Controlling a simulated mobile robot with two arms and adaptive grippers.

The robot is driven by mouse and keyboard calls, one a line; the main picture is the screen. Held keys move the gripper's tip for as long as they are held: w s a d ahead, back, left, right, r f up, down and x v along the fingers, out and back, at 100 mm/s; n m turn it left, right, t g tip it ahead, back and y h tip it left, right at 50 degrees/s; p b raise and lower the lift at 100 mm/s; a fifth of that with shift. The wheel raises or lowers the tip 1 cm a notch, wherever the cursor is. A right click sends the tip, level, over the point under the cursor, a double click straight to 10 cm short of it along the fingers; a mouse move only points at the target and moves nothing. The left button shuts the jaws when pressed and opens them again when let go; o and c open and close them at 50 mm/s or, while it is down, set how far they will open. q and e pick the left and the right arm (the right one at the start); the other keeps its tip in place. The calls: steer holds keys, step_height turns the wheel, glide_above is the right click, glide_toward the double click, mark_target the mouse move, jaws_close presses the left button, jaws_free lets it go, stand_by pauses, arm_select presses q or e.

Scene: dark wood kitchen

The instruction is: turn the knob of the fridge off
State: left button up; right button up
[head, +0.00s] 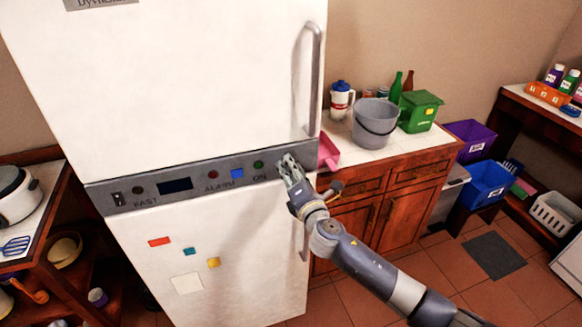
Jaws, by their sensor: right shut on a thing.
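The white fridge (170,75) stands in the left half of the head view. A grey control panel (205,180) runs across its front between the upper and lower doors. The panel carries a switch, a dark display, small round buttons and the label "ON" at the right. My right gripper (286,165) is at the right end of this panel, beside the "ON" label. Its fingers are closed on the knob there, and they hide the knob itself. My right arm reaches in from the lower right. My left gripper is not in view.
A counter (345,165) right of the fridge holds a grey bucket (374,123), a green bin (419,110), bottles and a pink dustpan (328,152). The upper door's handle (314,80) is above my gripper. The tiled floor (350,305) is open at the lower right.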

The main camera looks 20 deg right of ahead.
steer(key=shift+n+p, duration=0.35)
steer(key=shift+n, duration=0.75)
steer(key=shift+f, duration=0.1)
steer(key=o, duration=1.1)
steer(key=s, duration=1.2)
steer(key=shift+d, duration=0.2)
